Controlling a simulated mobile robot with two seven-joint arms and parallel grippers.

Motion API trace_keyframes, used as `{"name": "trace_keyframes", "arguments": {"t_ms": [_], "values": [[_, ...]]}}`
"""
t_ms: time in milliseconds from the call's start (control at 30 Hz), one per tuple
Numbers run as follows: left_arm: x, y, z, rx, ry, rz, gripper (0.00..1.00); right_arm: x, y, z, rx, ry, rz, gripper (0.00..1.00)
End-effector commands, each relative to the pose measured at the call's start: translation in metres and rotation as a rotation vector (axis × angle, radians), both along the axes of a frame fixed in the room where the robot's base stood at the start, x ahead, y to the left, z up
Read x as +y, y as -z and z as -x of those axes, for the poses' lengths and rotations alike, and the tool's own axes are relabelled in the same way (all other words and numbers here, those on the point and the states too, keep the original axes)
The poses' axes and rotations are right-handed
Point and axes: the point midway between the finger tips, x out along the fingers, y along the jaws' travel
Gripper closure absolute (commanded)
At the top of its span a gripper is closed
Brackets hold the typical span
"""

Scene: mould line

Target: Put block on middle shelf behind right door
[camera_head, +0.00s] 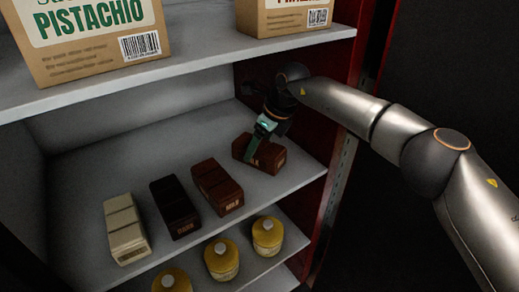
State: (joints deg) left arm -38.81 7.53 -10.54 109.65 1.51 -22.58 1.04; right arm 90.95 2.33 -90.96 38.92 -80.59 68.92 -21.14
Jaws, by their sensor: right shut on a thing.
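My right gripper (262,137) reaches into the cabinet from the right and is shut on a reddish-brown block (267,157). The block is at the right side of the middle shelf (80,190), close to the red side wall. Part of the block is covered by the fingers, and I cannot tell whether it touches the shelf. To its left stand a similar brown block (217,187), a darker block (175,207) and a cream block (126,229), in a slanting row. My left gripper is not in view.
The upper shelf (200,53) holds a pistachio box (88,40) and another carton (290,15), above my right wrist. The red cabinet side (325,130) is close to my right arm. The back of the middle shelf is clear.

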Motion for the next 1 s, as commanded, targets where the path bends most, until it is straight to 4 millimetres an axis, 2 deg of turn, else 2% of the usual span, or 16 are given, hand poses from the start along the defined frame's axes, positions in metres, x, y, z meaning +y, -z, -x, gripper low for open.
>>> {"name": "trace_keyframes", "arguments": {"t_ms": [333, 367, 533, 833, 1000], "values": [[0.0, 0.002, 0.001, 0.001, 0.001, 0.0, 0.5, 0.001, 0.001, -0.001, -0.005, 0.001, -0.004, 1.0], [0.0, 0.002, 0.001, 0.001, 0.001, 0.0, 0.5, 0.0, 0.002, -0.001, -0.003, 0.001, -0.001, 0.21], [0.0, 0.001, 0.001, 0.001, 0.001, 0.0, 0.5, 0.0, 0.001, -0.001, -0.003, 0.001, -0.001, 0.01], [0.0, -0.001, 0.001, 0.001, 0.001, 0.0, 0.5, 0.0, -0.002, -0.001, -0.003, 0.001, -0.001, 0.0], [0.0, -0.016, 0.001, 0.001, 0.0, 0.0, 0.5, -0.003, -0.024, -0.001, -0.004, 0.0, -0.002, 0.0]]}}
